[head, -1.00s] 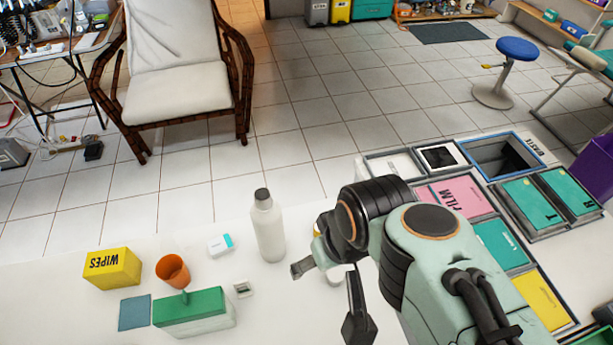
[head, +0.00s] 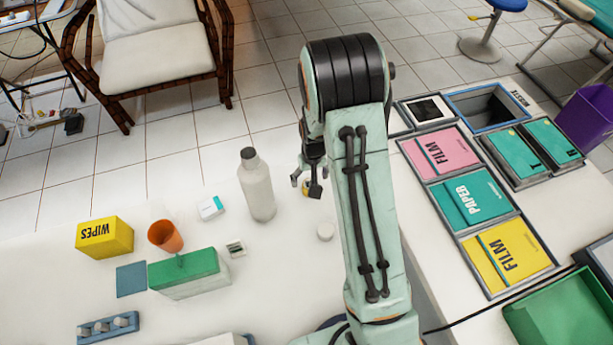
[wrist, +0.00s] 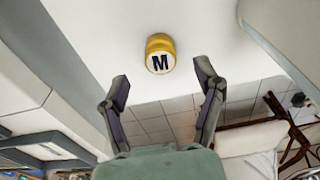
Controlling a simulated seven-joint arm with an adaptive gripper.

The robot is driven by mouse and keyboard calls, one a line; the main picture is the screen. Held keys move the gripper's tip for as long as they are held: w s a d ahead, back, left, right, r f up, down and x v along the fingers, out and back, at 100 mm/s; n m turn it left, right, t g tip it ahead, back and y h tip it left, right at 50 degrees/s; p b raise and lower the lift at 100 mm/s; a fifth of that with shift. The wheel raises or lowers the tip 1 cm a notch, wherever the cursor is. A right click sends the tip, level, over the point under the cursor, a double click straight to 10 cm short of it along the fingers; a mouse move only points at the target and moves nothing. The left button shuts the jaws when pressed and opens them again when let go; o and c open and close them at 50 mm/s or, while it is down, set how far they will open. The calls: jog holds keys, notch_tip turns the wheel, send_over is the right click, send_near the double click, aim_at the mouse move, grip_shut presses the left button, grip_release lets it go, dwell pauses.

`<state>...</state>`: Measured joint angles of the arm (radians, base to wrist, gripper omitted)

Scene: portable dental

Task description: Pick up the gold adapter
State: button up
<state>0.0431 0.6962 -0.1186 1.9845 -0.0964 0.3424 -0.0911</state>
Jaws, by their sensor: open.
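The gold adapter (wrist: 160,55) is a short gold cylinder with a white face marked with a black M. In the wrist view it sits on the white surface, centred just beyond the fingertips. In the head view only a bit of the gold adapter (head: 307,189) shows behind the fingers. My gripper (head: 305,185) is above and around that spot, pointing down. In the wrist view my gripper (wrist: 161,76) is open and empty, with its fingers on either side of the line to the adapter.
A white bottle (head: 257,190) stands close left of my gripper. A small white round piece (head: 325,231) lies nearer the front. An orange cup (head: 165,236), a yellow wipes box (head: 105,237) and a green-topped box (head: 189,273) are further left. Labelled trays (head: 437,151) fill the right.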

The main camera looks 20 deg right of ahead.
jog(key=f, duration=0.4)
jog(key=shift+w+f, duration=0.2)
jog(key=shift+w, duration=0.05)
grip_shut()
